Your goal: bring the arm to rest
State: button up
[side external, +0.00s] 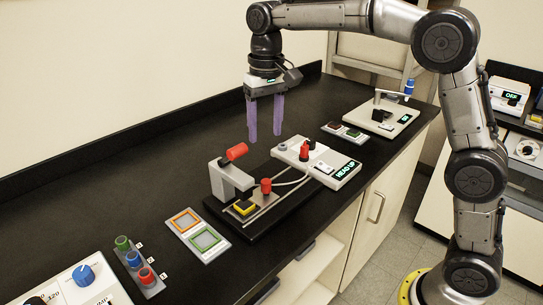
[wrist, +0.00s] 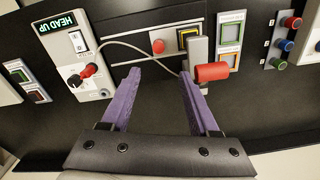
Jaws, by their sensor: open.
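My gripper (side external: 265,117) has two purple fingers that point down, spread apart, with nothing between them. In the side external view it hangs in the air above the black bench, behind the stylus profiler (side external: 217,177). In the wrist view my gripper (wrist: 160,80) is open, with the profiler's red cylinder (wrist: 212,72) near the right finger. The red cylinder (side external: 233,152) tops the grey bracket. The controller box (side external: 335,174) beside it shows "HEAD UP"; it also shows in the wrist view (wrist: 70,45).
A pad with orange and green squares (side external: 201,236) and a rack with green, blue and red pieces (side external: 139,267) lie left of the profiler. A device with a blue-topped arm (side external: 384,118) stands at the right. The bench's back strip is clear.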

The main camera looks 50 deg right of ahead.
jog(key=s+d+r+t, duration=0.2)
jog(key=s+r, duration=0.2)
jog(key=s, duration=0.4)
jog(key=s+d+r+t, duration=0.15)
jog(key=s+r, duration=0.25)
jog(key=s, duration=0.4)
jog(key=s+d+f+n+t, duration=0.1)
jog(key=s+f+n+t, duration=0.1)
jog(key=s+f, duration=1)
jog(key=shift+s+d+n, duration=0.2)
jog(key=shift+d+n, duration=0.05)
jog(key=shift+n, duration=0.25)
jog(key=shift+r, duration=0.1)
